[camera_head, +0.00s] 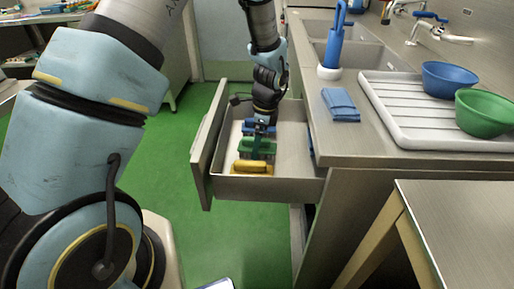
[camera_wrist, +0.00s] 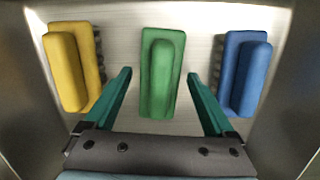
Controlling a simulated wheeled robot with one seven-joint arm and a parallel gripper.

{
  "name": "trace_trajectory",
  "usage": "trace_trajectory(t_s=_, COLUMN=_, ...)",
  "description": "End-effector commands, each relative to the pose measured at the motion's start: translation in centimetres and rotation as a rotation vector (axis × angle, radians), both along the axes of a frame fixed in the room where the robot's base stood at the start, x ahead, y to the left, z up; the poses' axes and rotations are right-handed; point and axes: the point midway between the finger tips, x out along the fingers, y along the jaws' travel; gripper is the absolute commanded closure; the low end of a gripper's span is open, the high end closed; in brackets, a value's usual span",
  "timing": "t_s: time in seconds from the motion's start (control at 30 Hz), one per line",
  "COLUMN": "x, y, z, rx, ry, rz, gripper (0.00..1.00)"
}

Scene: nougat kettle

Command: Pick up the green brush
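The green brush (camera_wrist: 161,75) lies in an open drawer (camera_head: 216,183), between a yellow brush (camera_wrist: 70,66) and a blue brush (camera_wrist: 245,72). In the wrist view it is centred ahead of my gripper (camera_wrist: 161,84), with one teal finger on each side of its near half. The fingers are wide apart, with a gap to the brush on both sides. In the head view my gripper (camera_head: 263,124) points down into the drawer, above the green brush (camera_head: 258,148). It partly hides the blue brush (camera_head: 250,129) behind. The yellow brush (camera_head: 253,167) is nearest the camera.
The drawer walls stand close around the brushes. The steel counter on the right carries a blue cloth (camera_head: 341,104), a white drainer tray (camera_head: 384,108), a blue bowl (camera_head: 449,79) and a green bowl (camera_head: 484,112). A steel table (camera_head: 470,215) stands at the front right.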

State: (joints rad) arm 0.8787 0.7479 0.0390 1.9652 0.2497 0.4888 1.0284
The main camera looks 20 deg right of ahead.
Motion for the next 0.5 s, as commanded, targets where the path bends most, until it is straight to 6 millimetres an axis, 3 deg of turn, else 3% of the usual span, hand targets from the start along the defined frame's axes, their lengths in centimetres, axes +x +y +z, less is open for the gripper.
trace_trajectory(t_s=0.07, x=0.01, y=0.00, z=0.01, rx=0.000, ry=0.000, rz=0.000, gripper=0.22)
trace_trajectory(t_s=0.5, x=0.01, y=0.00, z=0.04, rx=0.000, ry=0.000, rz=0.000, gripper=0.71)
